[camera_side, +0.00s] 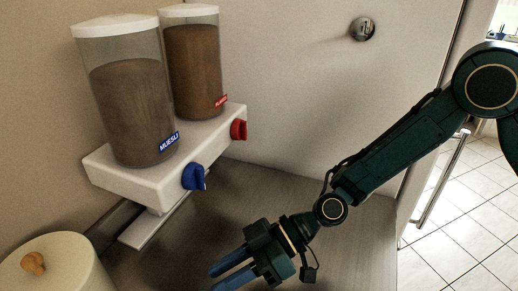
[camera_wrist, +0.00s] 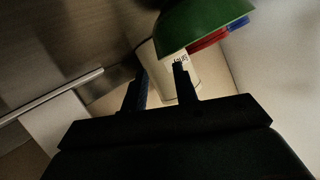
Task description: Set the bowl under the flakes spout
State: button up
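The flakes dispenser (camera_side: 193,65) has a red label and red knob (camera_side: 239,130). It stands behind the muesli dispenser (camera_side: 128,110) with its blue knob (camera_side: 194,177), on a shared white base. The spouts are not clearly visible. In the wrist view, a green curved, bowl-like thing (camera_wrist: 205,22) shows at the upper right, with red and blue layers against it, perhaps stacked bowls. No bowl shows in the side view. My gripper (camera_side: 215,280) is low over the counter at the bottom edge, its blue fingers apart. The wrist view shows nothing between the fingertips (camera_wrist: 161,70).
A cream canister with a wooden knob (camera_side: 34,263) stands at the lower left. A pale, lettered container (camera_wrist: 181,82) lies beyond my fingers in the wrist view. The grey counter (camera_side: 300,200) in front of the dispensers looks clear. A wall with a round metal fitting (camera_side: 363,29) is behind.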

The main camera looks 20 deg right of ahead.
jog(key=shift+x, duration=2.35)
jog(key=shift+c, duration=0.4)
grip_shut()
